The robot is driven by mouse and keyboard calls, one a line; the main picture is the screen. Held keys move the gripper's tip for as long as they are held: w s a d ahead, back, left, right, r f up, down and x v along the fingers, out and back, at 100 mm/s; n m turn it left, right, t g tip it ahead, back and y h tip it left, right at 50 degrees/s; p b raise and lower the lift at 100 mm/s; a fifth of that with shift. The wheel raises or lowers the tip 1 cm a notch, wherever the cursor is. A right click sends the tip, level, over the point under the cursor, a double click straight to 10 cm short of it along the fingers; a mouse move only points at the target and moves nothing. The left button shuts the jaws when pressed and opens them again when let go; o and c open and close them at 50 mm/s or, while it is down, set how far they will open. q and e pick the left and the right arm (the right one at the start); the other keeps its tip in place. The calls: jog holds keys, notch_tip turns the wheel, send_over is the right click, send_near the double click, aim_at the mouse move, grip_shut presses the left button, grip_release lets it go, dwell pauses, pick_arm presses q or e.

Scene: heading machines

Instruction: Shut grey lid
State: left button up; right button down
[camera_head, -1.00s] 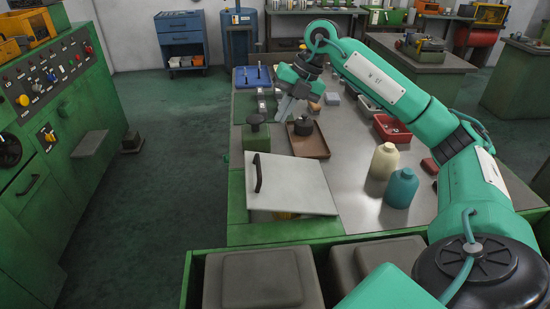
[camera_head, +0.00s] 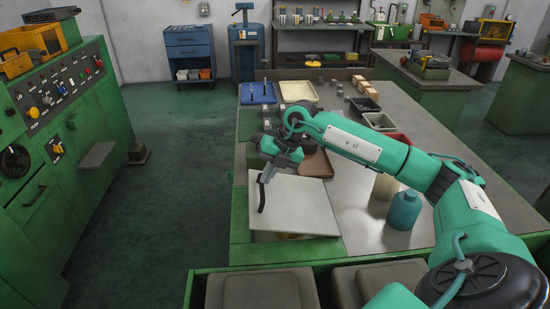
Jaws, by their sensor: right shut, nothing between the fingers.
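The grey lid (camera_head: 300,207) is a pale flat panel at the near left of the steel-topped bench. It has a black bar handle (camera_head: 262,196) along its left side. A gap with something yellow shows under its near edge, so it stands partly raised. My right gripper (camera_head: 267,175) is shut and empty, pointing down at the far end of the handle. I cannot tell whether the fingertips touch the lid or handle. My left gripper is not in view.
A brown tray (camera_head: 318,165) lies just beyond the lid, partly hidden by my right arm. A teal bottle (camera_head: 404,210) and a cream bottle (camera_head: 384,187) stand right of the lid, under my arm. A blue tray (camera_head: 257,94) and a cream tray (camera_head: 297,91) lie at the far end.

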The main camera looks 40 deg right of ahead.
aim_at(258, 196)
jog(key=shift+w+a+f, duration=0.1)
jog(key=shift+w+f, duration=0.05)
jog(key=shift+f, duration=0.25)
jog(key=shift+a+f, duration=0.25)
jog(key=shift+f, duration=0.05)
jog(key=shift+g+h, duration=0.5)
jog(key=shift+h, duration=0.2)
jog(key=x, duration=0.1)
jog(key=b+x, duration=0.1)
jog(key=x, duration=0.3)
jog(key=shift+w+a+r, duration=0.15)
jog(key=shift+w, duration=0.1)
jog(key=shift+w+a+f+b, duration=0.1)
jog(key=shift+f+b, duration=0.2)
jog(key=shift+b, duration=0.05)
jog(key=shift+a+f, duration=0.1)
jog(key=shift+f, duration=0.1)
jog(key=shift+r, duration=0.1)
